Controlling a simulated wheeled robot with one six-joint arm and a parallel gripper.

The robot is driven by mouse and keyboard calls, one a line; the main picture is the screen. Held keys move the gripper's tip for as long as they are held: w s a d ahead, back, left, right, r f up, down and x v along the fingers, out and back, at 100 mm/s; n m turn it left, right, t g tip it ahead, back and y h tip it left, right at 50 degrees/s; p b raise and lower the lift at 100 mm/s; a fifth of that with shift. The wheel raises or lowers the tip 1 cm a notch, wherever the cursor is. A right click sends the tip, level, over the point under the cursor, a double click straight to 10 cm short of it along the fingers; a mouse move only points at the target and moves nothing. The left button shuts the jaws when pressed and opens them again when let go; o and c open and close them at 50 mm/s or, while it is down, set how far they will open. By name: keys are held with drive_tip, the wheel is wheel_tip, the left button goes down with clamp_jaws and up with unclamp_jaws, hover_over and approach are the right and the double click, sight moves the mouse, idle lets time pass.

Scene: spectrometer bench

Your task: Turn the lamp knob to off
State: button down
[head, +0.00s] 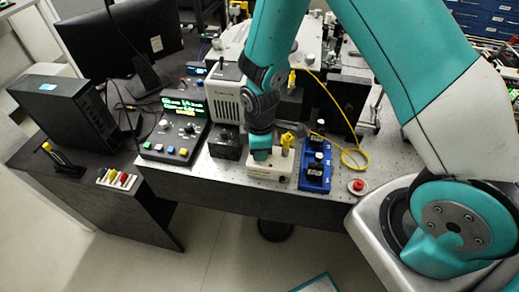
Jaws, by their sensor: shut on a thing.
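My gripper (261,154) points down onto the top of a low cream-white box (270,171) near the front edge of the bench. It is shut on a small part at the left of the box top, which I take to be the lamp knob. The jaws hide this part, so its pointer and marks cannot be read. A yellow piece (288,141) stands upright on the same box, just right of my gripper.
A blue rack with black-capped items (315,172) stands close on the right, then a red button (358,185). A black box (224,142) and a control console (175,135) with a lit display are on the left.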

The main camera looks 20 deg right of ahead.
drive_tip(key=c, duration=1)
unclamp_jaws()
wheel_tip(320, 180, up, 18)
drive_tip(key=b, duration=0.3)
drive_tip(key=shift+f, duration=0.25)
drive_tip(key=s+a+r+m+y, duration=0.1)
drive_tip(key=s+r+m, duration=0.1)
drive_tip(key=s, duration=0.4)
drive_tip(key=s+a+r+m+y+b, duration=0.1)
drive_tip(key=s+a+m, duration=0.1)
drive_tip(key=s, duration=0.4)
drive_tip(key=s+a+r+m+y+b, duration=0.1)
drive_tip(key=s+r+m+y, duration=0.1)
drive_tip(key=s, duration=0.4)
drive_tip(key=shift+s+a+r+m, duration=0.15)
drive_tip(key=shift+a+r+m, duration=0.2)
drive_tip(key=shift+m, duration=0.05)
